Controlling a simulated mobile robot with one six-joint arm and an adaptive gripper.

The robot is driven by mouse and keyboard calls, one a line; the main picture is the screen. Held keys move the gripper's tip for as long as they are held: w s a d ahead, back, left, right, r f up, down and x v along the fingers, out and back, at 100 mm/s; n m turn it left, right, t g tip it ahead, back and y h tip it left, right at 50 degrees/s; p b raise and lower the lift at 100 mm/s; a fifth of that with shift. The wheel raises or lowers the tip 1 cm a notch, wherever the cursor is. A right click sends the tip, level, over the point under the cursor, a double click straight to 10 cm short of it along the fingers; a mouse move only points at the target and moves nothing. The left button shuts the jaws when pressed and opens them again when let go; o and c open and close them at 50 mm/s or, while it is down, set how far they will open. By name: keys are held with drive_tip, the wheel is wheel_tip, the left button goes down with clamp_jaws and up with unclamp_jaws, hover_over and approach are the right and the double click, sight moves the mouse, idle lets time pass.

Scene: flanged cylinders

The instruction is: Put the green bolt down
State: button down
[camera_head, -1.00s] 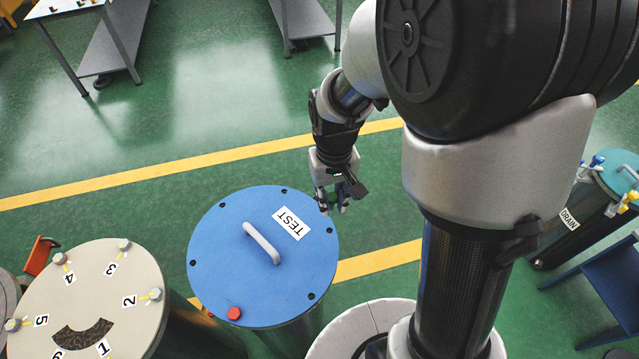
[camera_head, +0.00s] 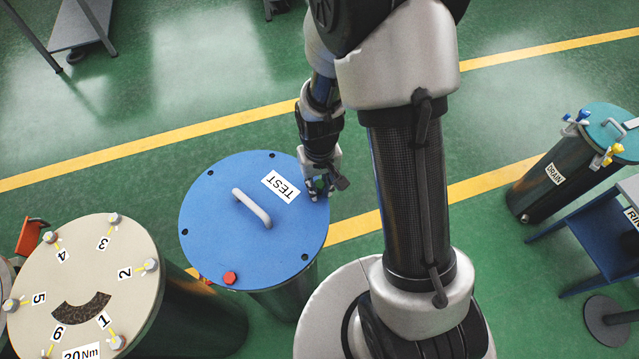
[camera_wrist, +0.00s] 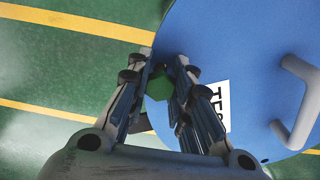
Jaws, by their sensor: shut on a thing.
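My gripper (camera_head: 318,192) is at the right edge of the blue round lid (camera_head: 215,215) marked TEST, beside the label. In the wrist view, my gripper (camera_wrist: 174,100) is shut on the green bolt (camera_wrist: 183,82), whose green head shows between the fingers. The bolt overlaps the edge of the blue lid (camera_wrist: 240,60) in that view. The bolt's lower end is hidden, so I cannot tell whether it touches the lid or stands in a hole. In the head view the bolt is mostly hidden by the fingers.
A grey handle (camera_head: 252,208) rises from the blue lid's middle. A red bolt (camera_head: 230,278) and several dark holes are near its rim. A beige numbered cylinder (camera_head: 85,240) with several bolts stands left. A teal-topped DRAIN cylinder (camera_head: 545,185) stands right. Green floor lies behind.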

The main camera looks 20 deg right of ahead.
drive_tip(key=shift+f+b, duration=0.3)
drive_tip(key=shift+s+f+b, duration=0.3)
drive_tip(key=shift+s+f, duration=0.05)
drive_tip(key=shift+s, duration=0.15)
drive_tip(key=c, duration=1.8)
unclamp_jaws()
drive_tip(key=o, duration=0.4)
drive_tip(key=shift+w+f, duration=0.2)
drive_tip(key=shift+w, duration=0.1)
drive_tip(key=shift+c, duration=0.2)
drive_tip(key=shift+r, duration=0.2)
